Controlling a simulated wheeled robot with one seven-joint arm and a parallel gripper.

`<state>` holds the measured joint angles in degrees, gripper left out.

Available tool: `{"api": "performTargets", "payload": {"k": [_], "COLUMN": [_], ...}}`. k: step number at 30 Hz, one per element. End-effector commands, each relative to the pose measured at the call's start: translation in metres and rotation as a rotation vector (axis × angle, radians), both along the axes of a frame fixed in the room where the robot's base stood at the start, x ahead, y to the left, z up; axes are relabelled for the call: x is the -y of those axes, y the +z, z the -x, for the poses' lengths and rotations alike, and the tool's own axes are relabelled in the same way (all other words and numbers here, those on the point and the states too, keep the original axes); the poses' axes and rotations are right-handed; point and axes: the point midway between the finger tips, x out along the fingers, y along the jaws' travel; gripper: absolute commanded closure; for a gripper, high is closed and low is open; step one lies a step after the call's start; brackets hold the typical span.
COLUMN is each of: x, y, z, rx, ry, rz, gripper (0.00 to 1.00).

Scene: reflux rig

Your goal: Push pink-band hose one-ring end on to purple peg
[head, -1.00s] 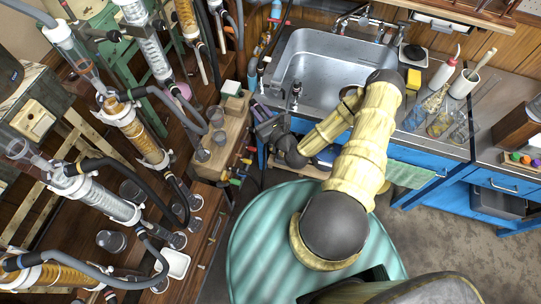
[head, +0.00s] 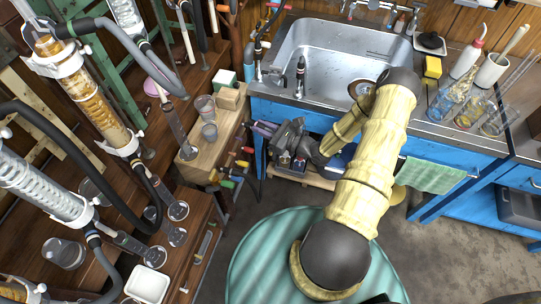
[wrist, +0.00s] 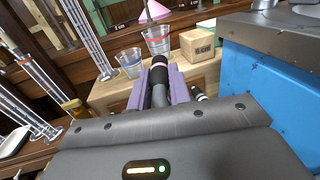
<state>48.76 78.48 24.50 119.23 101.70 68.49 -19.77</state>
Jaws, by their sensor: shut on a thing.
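My gripper (wrist: 160,78) has purple fingers and is shut on a dark grey hose (wrist: 159,94). The hose's black end (wrist: 158,75) stands up between the fingers, with a pale ring near its tip; I cannot make out a pink band. In the head view my gripper (head: 264,128) is in front of the sink's left front corner, right of the wooden bench, and the held hose is too small to make out. I cannot pick out the purple peg for certain in either view.
Two beakers (wrist: 157,40) (wrist: 130,62) and a wooden block (wrist: 197,45) stand on the wooden bench ahead. Coloured handles (head: 232,172) line its right edge. The steel sink (head: 330,62) and blue cabinet (wrist: 245,75) are to the right. Glass condensers (head: 90,95) with dark hoses fill the left.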

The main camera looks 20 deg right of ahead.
Motion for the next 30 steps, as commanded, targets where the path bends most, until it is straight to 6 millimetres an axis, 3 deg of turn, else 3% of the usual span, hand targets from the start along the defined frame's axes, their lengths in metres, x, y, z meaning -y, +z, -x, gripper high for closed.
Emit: {"api": "performTargets", "payload": {"k": [1, 15, 20, 30], "x": [0.003, 0.021, 0.025, 0.025], "y": [-0.022, -0.114, -0.124, -0.122], "z": [-0.001, 0.001, 0.002, 0.002], "rx": [0.003, 0.001, 0.001, 0.0], "ry": [0.019, 0.183, 0.206, 0.209], "rz": [0.004, 0.002, 0.001, 0.0], "gripper": [1.0, 1.0, 1.0, 1.0]}}
